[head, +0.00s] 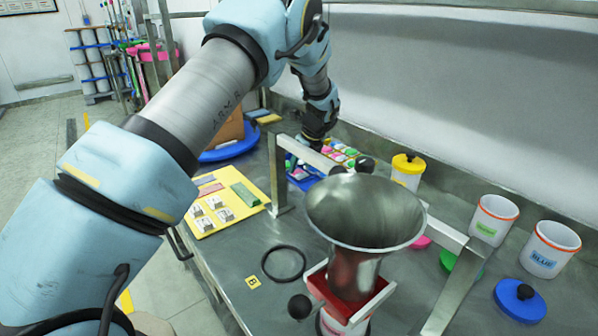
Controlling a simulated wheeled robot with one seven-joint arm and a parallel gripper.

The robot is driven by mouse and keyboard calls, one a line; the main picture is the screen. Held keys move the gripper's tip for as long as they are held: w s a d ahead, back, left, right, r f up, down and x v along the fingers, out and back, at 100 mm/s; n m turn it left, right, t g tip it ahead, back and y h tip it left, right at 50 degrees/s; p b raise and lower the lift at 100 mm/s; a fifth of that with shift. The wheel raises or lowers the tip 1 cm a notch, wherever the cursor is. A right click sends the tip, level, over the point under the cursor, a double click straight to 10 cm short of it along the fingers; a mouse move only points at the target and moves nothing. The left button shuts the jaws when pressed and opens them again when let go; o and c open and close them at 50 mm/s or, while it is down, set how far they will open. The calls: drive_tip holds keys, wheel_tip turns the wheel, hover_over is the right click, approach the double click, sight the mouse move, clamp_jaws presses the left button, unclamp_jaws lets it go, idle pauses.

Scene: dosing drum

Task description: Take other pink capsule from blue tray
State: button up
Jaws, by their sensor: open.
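The blue tray (304,184) lies on the metal bench behind the crossbar of a metal frame. Small pink, green and pale pieces (341,152) show in and around it. They are too small for me to tell which one is the other pink capsule. My gripper (314,144) points down over the tray area, open. Its fingertips are dark and partly lost against the tray and the crossbar, so I cannot tell whether they touch anything.
A steel funnel (365,211) on a red holder (350,299) stands in front. The crossbar (316,158) runs near my gripper. A yellow-lidded jar (408,170) and white tubs (550,250) stand right. A yellow board (232,207) lies left.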

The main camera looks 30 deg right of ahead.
drive_tip(key=shift+x, duration=1.3)
drive_tip(key=shift+c, duration=0.3)
